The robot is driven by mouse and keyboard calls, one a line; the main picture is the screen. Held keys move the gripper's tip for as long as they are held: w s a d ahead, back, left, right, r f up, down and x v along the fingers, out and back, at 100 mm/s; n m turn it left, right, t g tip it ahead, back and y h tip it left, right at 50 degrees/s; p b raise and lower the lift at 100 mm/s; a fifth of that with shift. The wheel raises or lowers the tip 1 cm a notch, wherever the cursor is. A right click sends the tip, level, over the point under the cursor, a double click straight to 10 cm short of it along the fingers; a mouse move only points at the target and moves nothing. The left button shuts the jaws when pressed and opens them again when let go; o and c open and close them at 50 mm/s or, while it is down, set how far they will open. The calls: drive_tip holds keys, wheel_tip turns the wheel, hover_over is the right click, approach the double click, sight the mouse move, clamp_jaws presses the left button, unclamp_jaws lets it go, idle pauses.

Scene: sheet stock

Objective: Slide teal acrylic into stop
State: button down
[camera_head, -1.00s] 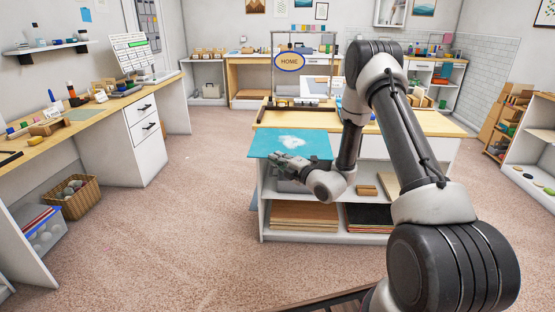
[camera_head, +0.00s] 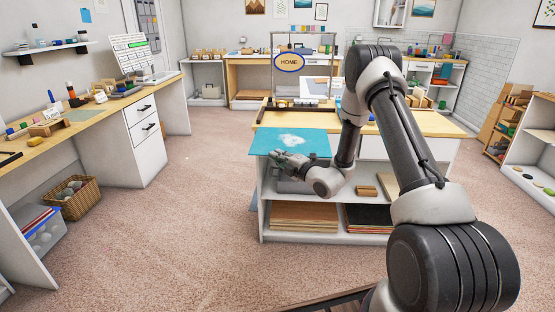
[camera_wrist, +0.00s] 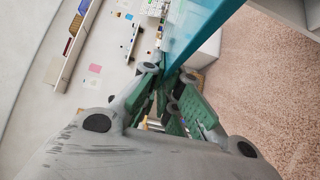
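The teal acrylic (camera_head: 262,140) is a thin flat sheet with a pale patch on top. In the head view it is level at the near left corner of the wooden-topped bench (camera_head: 430,123), overlapping it in the picture; I cannot tell if it touches the top. My gripper (camera_head: 283,157) is at its near edge. In the wrist view the sheet (camera_wrist: 198,28) runs down between the green finger pads of my gripper (camera_wrist: 175,92), which are closed on its edge. A dark rail (camera_head: 298,104) on the bench top may be the stop.
Shelves below the bench top hold brown sheets (camera_head: 303,216). A long counter (camera_head: 80,117) and a wicker basket (camera_head: 72,198) are at the left. The carpet between is clear.

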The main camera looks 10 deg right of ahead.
sight(280, 139)
drive_tip(key=shift+w+d, duration=0.2)
drive_tip(key=shift+w, duration=0.3)
drive_tip(key=shift+w+d, duration=0.15)
drive_tip(key=shift+w, duration=0.45)
drive_tip(key=shift+w+d+f, duration=0.1)
drive_tip(key=shift+w+d, duration=0.5)
drive_tip(key=shift+w, duration=1.25)
drive_tip(key=shift+w+d+f, duration=0.15)
drive_tip(key=shift+w+d, duration=0.5)
drive_tip(key=shift+w, duration=1.25)
drive_tip(key=shift+w+d+f, duration=0.1)
drive_tip(key=shift+w+d, duration=0.5)
drive_tip(key=shift+w, duration=1.25)
drive_tip(key=shift+w+d+f, duration=0.1)
drive_tip(key=shift+w+d, duration=0.5)
drive_tip(key=shift+w, duration=1.3)
drive_tip(key=shift+w+d+f, duration=0.15)
drive_tip(key=shift+w+d, duration=0.5)
drive_tip(key=shift+w, duration=1.25)
drive_tip(key=shift+w+d+f, duration=0.1)
drive_tip(key=shift+w+d, duration=0.5)
drive_tip(key=shift+w, duration=1.4)
drive_tip(key=shift+w+d, duration=0.25)
drive_tip(key=shift+w, duration=0.45)
drive_tip(key=shift+w+d, duration=0.2)
drive_tip(key=shift+w, duration=0.45)
drive_tip(key=shift+f, duration=0.15)
